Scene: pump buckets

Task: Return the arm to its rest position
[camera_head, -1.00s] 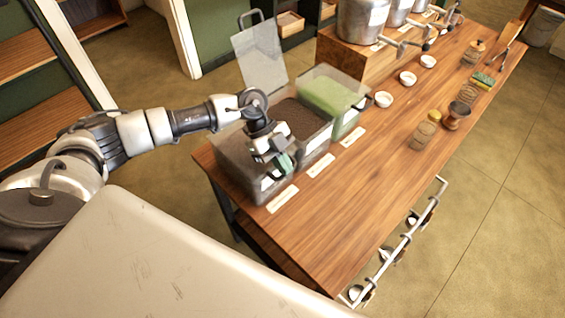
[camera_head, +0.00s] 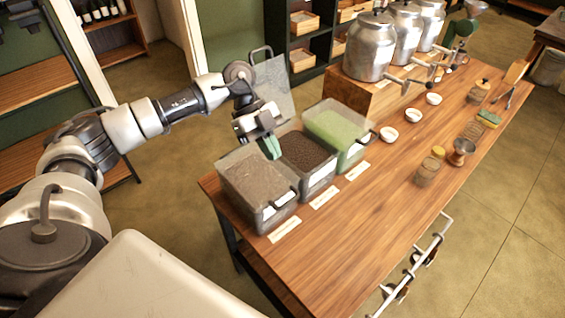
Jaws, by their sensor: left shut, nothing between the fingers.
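My left arm reaches in from the left. Its gripper (camera_head: 270,146) is shut and empty, with green fingertips pointing down. In the picture it shows over the back edge of the near bins, above the table; its exact height is hard to tell. Below it stand a grey-brown filled bin (camera_head: 254,182) and a dark brown filled bin (camera_head: 306,152), side by side. My right gripper is not in view.
A green filled bin (camera_head: 339,127) stands beyond the dark one, with a raised clear lid (camera_head: 274,88) behind. Metal urns (camera_head: 370,47) stand on a wooden riser. White bowls (camera_head: 389,134) and jars (camera_head: 429,170) are on the wooden table (camera_head: 345,235). Its front middle is clear.

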